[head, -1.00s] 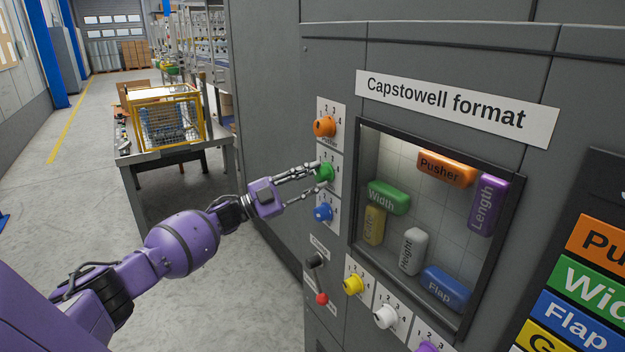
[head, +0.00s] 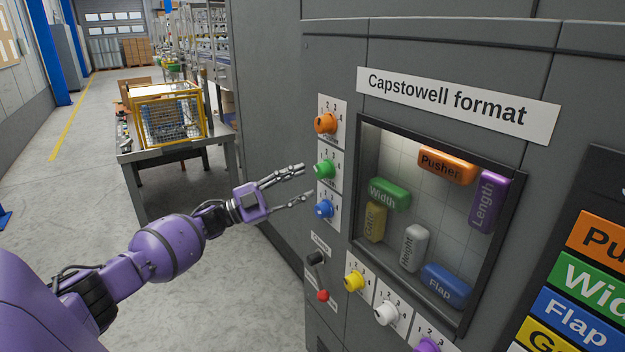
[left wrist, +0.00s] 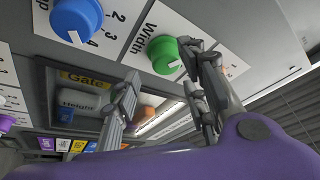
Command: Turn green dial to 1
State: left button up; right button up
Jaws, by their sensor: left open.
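The green dial (head: 324,169) is the middle knob in the column on the left of the grey panel, on a white number plate. In the left wrist view the green dial (left wrist: 168,54) shows beside the word "Width", with a pale pointer mark; the number it points at is unclear. My left gripper (head: 308,182) is open and empty, its fingers toward the panel, left of the green dial and apart from it. In the left wrist view its fingers (left wrist: 165,85) are spread below and right of the dial. My right gripper is in neither view.
The orange dial (head: 325,123) is above and the blue dial (head: 324,208) below. A black lever (head: 316,258) and red knob (head: 323,295) are lower. A framed window (head: 352,190) stands right of the dials. A table (head: 180,150) with a yellow cage is behind; floor left is clear.

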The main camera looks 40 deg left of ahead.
pick_arm(q)
jog(key=v, duration=0.7)
jog(key=shift+s+a, duration=0.25)
jog(key=shift+s, duration=0.05)
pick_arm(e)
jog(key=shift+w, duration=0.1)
pick_arm(q)
jog(key=shift+f, duration=0.15)
